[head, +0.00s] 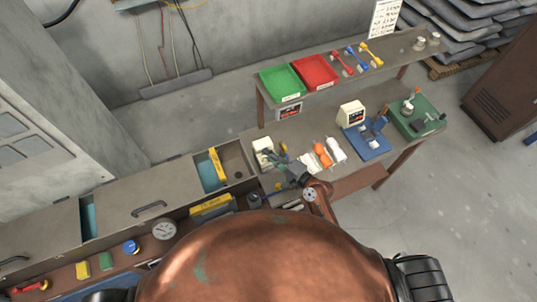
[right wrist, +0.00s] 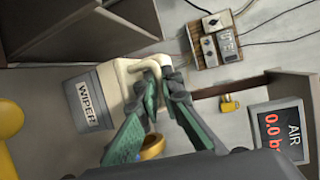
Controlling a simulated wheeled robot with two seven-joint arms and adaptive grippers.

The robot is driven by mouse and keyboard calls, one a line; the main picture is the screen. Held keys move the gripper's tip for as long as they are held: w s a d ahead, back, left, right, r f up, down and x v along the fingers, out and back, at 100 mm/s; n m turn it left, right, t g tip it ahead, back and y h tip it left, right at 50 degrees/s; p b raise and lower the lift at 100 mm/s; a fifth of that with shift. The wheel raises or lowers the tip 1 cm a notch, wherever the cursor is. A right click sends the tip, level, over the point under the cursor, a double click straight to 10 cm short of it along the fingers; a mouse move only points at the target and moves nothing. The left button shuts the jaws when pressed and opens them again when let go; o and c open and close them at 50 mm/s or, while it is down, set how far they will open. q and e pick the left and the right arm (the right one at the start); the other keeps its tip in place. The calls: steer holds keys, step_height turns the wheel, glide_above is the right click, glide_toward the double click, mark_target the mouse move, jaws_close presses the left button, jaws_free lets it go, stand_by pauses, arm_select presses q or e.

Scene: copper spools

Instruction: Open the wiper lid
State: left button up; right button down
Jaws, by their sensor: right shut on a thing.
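The wiper box (head: 262,146) is a small off-white box on the bench, at the middle of the head view. In the right wrist view its grey body carries a WIPER label (right wrist: 87,105), and a cream lid (right wrist: 115,85) with a bent handle (right wrist: 143,64) shows beside it. My right gripper (right wrist: 162,72) has its green-grey fingers closed on the handle. In the head view the right gripper (head: 278,162) is beside the box and hides part of it. I cannot tell how far the lid is raised. My left gripper is not in view.
To the right on the bench are orange (head: 322,154) and white (head: 336,149) bottles, a blue fixture (head: 368,147) and a green fixture (head: 420,122). Green (head: 281,83) and red (head: 315,71) trays stand on the back shelf. An AIR display (right wrist: 278,131) is close right of my right gripper.

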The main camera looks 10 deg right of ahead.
mark_target(263, 148)
steer(key=shift+w+r, duration=0.15)
steer(key=shift+r, duration=0.05)
steer(key=shift+w+a+r+p, duration=0.15)
steer(key=shift+w+r+p, duration=0.3)
steer(key=shift+p, duration=0.25)
steer(key=shift+w+a+r+p, duration=0.15)
steer(key=shift+w+r+p, duration=0.2)
steer(key=shift+r+p, duration=0.3)
steer(key=shift+w+a+r+p, duration=0.3)
steer(key=shift+w+p, duration=0.2)
steer(key=shift+w, duration=0.2)
steer(key=shift+w+a+r+p, duration=0.15)
steer(key=shift+w+r+p, duration=0.25)
steer(key=shift+w, duration=0.25)
steer(key=shift+w+r, duration=0.15)
steer(key=shift+w, duration=0.05)
steer(key=shift+w+r, duration=0.1)
steer(key=shift+r, duration=0.05)
steer(key=c, duration=2.4)
jaws_free()
steer(key=shift+a, duration=0.1)
